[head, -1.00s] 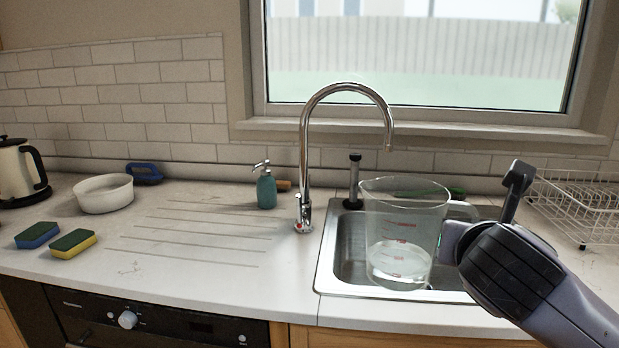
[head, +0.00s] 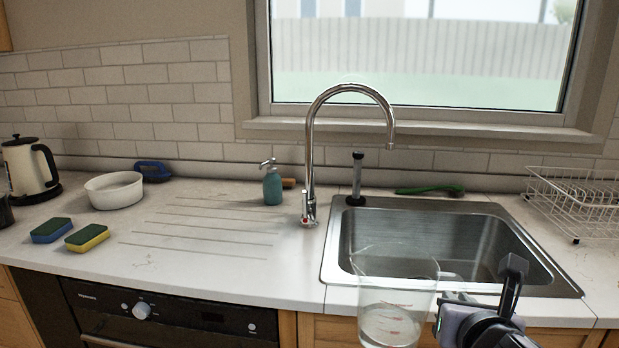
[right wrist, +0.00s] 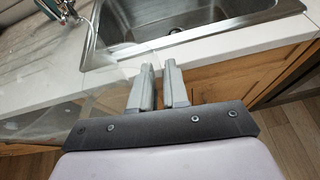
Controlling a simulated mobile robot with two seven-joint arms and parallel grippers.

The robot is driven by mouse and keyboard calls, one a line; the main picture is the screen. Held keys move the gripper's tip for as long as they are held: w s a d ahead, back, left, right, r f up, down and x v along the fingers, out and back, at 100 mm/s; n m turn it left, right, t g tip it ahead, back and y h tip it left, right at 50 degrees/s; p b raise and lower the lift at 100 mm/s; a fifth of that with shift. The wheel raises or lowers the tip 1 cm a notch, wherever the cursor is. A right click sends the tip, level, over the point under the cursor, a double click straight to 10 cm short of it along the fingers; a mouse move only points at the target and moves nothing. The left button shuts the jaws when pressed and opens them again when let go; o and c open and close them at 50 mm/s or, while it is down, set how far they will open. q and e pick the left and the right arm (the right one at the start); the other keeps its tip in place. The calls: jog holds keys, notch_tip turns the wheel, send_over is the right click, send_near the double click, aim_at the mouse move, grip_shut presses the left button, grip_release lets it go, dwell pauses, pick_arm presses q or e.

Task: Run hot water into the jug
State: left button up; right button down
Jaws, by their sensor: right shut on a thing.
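The clear jug (head: 392,305) with red markings is at the front of the sink in the head view, with some water in its lower part. My right gripper (head: 462,300) is shut on the jug at its right side, where the handle is. In the right wrist view the fingers (right wrist: 158,88) are close together, and the see-through jug (right wrist: 95,105) shows faintly to their left. The chrome tap (head: 350,90) arches over the sink (head: 455,225), and no water stream shows. A red mark (head: 306,220) is on the tap's base. My left gripper is not in view.
A teal soap bottle (head: 272,186) stands left of the tap. A dark plunger-like tool (head: 356,180) and a green brush (head: 430,190) are behind the sink. A wire rack (head: 580,205) stands right. Sponges (head: 87,238), a white bowl (head: 114,191) and a kettle (head: 30,170) are left.

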jog(key=s+f+n+y, duration=0.2)
jog(key=s+f, duration=0.4)
jog(key=f, duration=0.1)
jog(key=shift+s+a+f+y, duration=0.25)
jog(key=shift+a+f+y, duration=0.05)
jog(key=shift+f, duration=0.05)
dwell(0.9)
